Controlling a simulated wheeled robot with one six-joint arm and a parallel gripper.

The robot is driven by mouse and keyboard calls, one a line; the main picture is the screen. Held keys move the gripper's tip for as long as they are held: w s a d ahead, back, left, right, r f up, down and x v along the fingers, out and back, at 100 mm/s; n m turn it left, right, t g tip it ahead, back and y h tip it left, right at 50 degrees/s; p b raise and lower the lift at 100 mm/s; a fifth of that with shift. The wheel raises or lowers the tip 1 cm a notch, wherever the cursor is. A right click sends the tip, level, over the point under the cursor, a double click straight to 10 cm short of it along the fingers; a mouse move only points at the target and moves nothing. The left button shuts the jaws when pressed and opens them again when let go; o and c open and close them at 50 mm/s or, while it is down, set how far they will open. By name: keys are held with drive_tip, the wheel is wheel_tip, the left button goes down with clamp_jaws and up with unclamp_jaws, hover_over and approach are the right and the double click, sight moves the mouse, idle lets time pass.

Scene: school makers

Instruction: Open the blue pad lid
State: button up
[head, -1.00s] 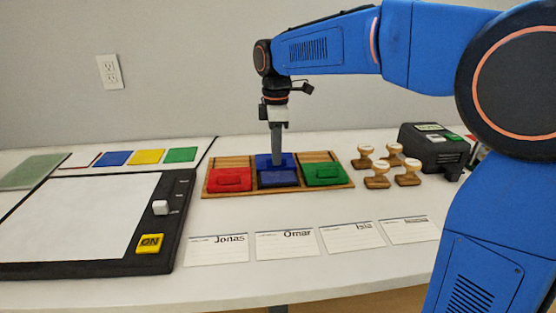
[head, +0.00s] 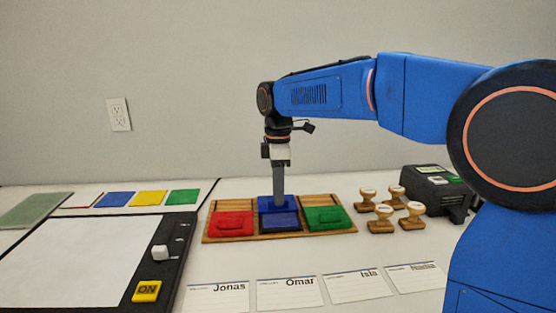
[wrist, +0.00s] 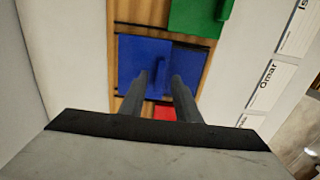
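The blue pad lid (head: 266,205) is a flat blue square with a raised handle. It sits toward the back of the middle slot of a wooden tray (head: 235,207), with a darker blue pad (head: 281,221) uncovered in front of it. My gripper (head: 279,203) points straight down at the lid. In the wrist view, the lid (wrist: 132,60) lies under my gripper (wrist: 160,75). Its two fingers stand apart on either side of the handle (wrist: 158,84), with gaps showing. The uncovered pad (wrist: 186,58) lies to the lid's right there.
A red lid (head: 231,223) and a green lid (head: 325,217) flank the blue one, toward the tray's front. Several wooden stamps (head: 381,220) stand to the right, beside a dark machine (head: 432,188). Name cards (head: 290,292) lie in front. A drawing board (head: 75,260) is left.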

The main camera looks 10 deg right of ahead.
wheel_tip(320, 180, up, 16)
idle(0.5)
drive_tip(key=shift+s, duration=0.1)
